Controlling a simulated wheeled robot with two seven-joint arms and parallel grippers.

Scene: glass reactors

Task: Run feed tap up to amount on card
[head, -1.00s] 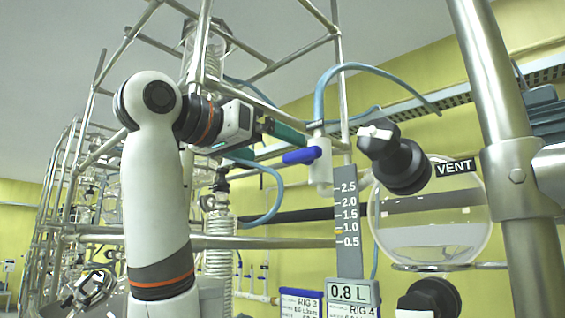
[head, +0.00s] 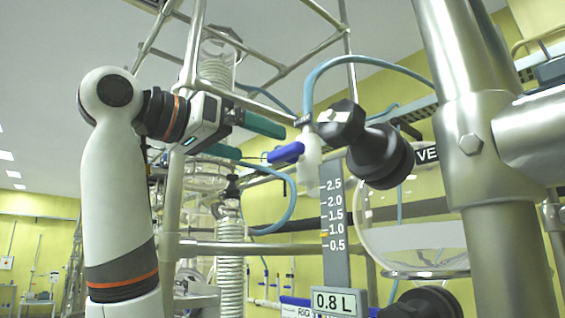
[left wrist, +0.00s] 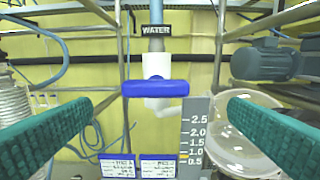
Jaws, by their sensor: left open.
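The feed tap is a white body (head: 309,168) with a blue bar handle (head: 286,153) on a blue hose. In the left wrist view the handle (left wrist: 155,88) lies crosswise below a WATER label (left wrist: 156,30). My left gripper (head: 262,142) is open, with its green fingers beside the handle; in the left wrist view they stand apart on either side, not touching it. A grey scale (head: 333,225) marked 0.5 to 2.5 has a yellow mark just below 1.0. A plate (head: 339,301) beneath it reads 0.8 L. My right gripper is out of view.
A round glass vessel (head: 415,237) with pale contents stands right of the scale. A black fitting (head: 384,153) juts out near the tap, and a thick steel post (head: 488,180) rises at right. Two blue-edged rig cards (left wrist: 117,166) hang below the tap.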

